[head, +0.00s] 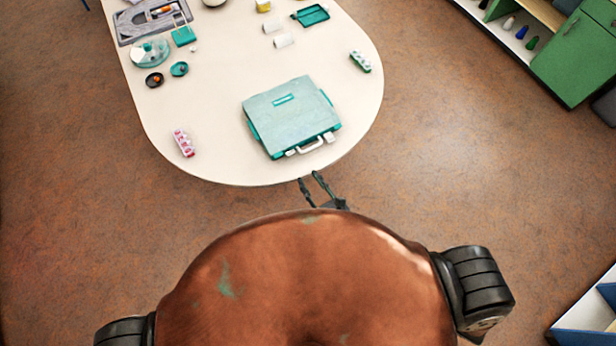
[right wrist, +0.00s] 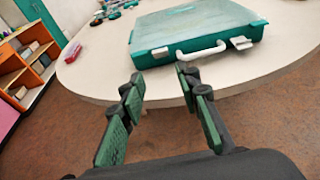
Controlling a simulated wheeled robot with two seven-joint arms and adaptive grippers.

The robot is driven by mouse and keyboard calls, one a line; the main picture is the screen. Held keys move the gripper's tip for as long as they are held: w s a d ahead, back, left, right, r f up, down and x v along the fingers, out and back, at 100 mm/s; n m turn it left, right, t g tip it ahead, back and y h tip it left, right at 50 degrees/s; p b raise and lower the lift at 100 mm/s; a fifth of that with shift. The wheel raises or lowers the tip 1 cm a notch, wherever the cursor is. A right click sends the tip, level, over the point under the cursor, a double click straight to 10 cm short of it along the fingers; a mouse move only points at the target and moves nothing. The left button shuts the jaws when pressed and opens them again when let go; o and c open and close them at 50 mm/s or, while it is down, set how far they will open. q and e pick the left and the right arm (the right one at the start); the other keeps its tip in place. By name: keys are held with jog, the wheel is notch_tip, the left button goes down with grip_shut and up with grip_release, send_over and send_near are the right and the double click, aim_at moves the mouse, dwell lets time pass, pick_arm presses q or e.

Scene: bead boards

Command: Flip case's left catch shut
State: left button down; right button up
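The closed case (head: 290,112) lies flat near the table's front edge, pale on top with teal sides. It also shows in the right wrist view (right wrist: 195,22). Its white handle (right wrist: 205,51) sticks out from the front side. The left catch (right wrist: 160,52) is a small white tab left of the handle; whether it is fastened I cannot tell. The right catch (right wrist: 241,43) sticks outward from the front. My right gripper (head: 308,177) is in front of the case, apart from it. In the right wrist view its fingers (right wrist: 160,76) are spread and empty. My left gripper is out of view.
The white table (head: 215,125) has free room left and right of the case. A pink-and-white object (head: 183,143) lies at left, a green-and-white one (head: 360,61) at right. A tray (head: 150,18), a teal tray (head: 311,15) and small items stand farther back.

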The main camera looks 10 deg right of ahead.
jog(key=shift+c, duration=0.2)
jog(key=shift+w+r, duration=0.15)
jog(key=shift+c, duration=0.3)
jog(key=m+g+h+p, duration=0.2)
jog(key=m+g+p, duration=0.4)
jog(key=m+p, duration=1.55)
send_near(290, 153)
jog(key=n+p, duration=0.3)
jog(key=n, duration=0.1)
jog(key=shift+m, duration=0.25)
jog(key=b+x, duration=0.1)
jog(key=x, duration=0.6)
jog(key=shift+w+f, duration=0.25)
jog(key=shift+c, duration=0.6)
grip_shut()
